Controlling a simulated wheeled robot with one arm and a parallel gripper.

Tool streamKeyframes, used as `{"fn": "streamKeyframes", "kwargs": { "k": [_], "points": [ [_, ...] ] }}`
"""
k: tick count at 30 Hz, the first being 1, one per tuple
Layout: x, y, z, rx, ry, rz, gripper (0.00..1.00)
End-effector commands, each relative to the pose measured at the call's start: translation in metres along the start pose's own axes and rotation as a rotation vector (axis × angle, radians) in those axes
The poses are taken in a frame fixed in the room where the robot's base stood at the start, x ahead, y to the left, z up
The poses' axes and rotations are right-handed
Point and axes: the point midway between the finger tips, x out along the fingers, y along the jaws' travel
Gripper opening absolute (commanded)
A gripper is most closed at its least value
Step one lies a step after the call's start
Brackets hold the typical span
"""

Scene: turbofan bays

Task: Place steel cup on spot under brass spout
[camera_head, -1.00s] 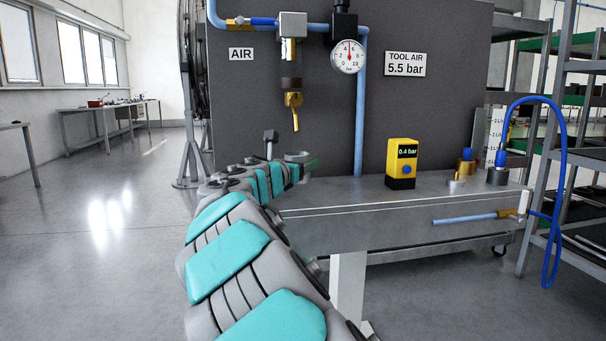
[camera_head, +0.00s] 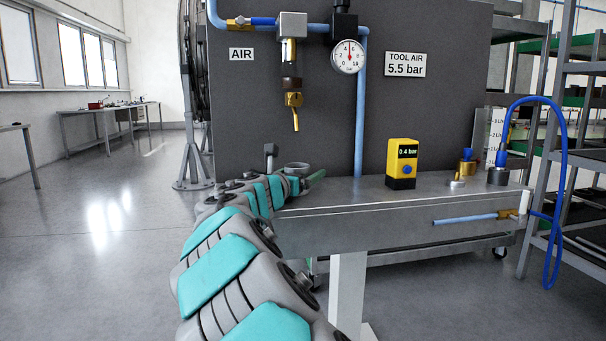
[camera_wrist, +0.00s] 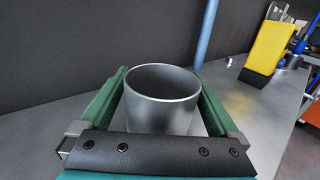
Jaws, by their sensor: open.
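The steel cup (camera_wrist: 162,112) is an open grey cylinder, upright between the two green fingers of my gripper (camera_wrist: 160,82) in the wrist view. The fingers are open, one on each side of the cup; the cup's base is hidden by the dark palm bar. In the head view the cup's rim (camera_head: 297,165) shows just past the end of my arm, at the bench's left part, with a green finger beside it. The brass spout (camera_head: 295,108) hangs above the cup in the picture. The spot under it is hidden.
The grey bench top (camera_head: 345,188) has free room right of the cup. A dark panel (camera_head: 440,110) and a blue pipe (camera_head: 361,110) rise behind.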

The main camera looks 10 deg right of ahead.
Motion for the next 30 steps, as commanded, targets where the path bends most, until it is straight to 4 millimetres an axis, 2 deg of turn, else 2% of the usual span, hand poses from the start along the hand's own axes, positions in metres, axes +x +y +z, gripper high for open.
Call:
{"fn": "streamKeyframes", "kwargs": {
  "k": [3, 7, 15, 21, 30],
  "points": [
    [0.000, 0.000, 0.003, 0.001, 0.000, 0.001, 0.97],
    [-0.015, 0.001, 0.002, -0.002, 0.000, 0.001, 0.97],
    [-0.070, 0.000, 0.003, 0.000, -0.001, 0.001, 0.97],
    [-0.104, 0.001, 0.004, 0.000, -0.003, 0.002, 0.97],
    [-0.120, 0.000, 0.002, 0.000, 0.000, 0.000, 0.97]
  ]
}}
